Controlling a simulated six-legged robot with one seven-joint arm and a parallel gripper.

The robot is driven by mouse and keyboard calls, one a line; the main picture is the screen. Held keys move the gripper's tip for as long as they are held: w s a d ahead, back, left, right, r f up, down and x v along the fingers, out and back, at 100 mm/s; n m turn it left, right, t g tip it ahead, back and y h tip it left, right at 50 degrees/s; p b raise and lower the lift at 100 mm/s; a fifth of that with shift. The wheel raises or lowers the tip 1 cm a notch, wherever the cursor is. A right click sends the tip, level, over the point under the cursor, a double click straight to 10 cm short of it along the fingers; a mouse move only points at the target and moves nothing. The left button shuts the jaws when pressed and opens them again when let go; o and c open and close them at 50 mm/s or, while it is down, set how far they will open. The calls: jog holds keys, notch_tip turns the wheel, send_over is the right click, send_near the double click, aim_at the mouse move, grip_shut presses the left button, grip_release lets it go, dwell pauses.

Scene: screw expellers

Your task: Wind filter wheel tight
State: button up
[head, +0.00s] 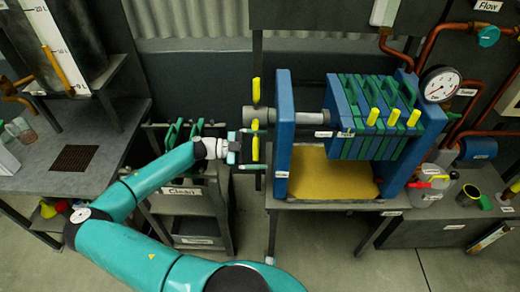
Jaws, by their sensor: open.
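The filter press has a blue end frame (284,135) and a pack of blue and green plates (362,115) to its right. At the left of the frame, the filter wheel shows as a grey hub (256,115) with yellow handles, one pointing up (256,90) and one pointing down (255,146). A grey screw rod (309,117) runs between the frame and the plates. My gripper (247,147) is open and reaches in from the left at the lower yellow handle. I cannot tell whether its fingers are around the handle or just beside it.
A yellow tray (330,178) lies under the plates. A rack labelled "Clean" (185,190) stands below my arm. A pressure gauge (440,85) and copper pipes (474,50) are at the right. A grey bench (110,135) is at the left. Floor shows at the lower right.

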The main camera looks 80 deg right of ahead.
jog(key=v, duration=0.7)
dwell(0.5)
